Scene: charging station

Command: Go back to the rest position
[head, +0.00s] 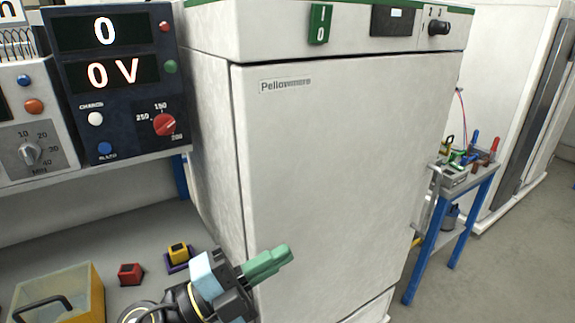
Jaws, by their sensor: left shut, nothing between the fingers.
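My left gripper (268,262) shows at the bottom centre of the head view. Its green fingers are shut and hold nothing. They point right, in front of the lower left part of the white cabinet door (345,160). I cannot tell whether they touch the door. My right gripper is not in view.
A dark panel (110,85) reading 0 and 0 V stands at the left. Below it, a yellowish open box (93,285), a red block (131,273) and a yellow block (178,252) sit on the grey surface. A blue-legged stand (465,205) with tools is at the right.

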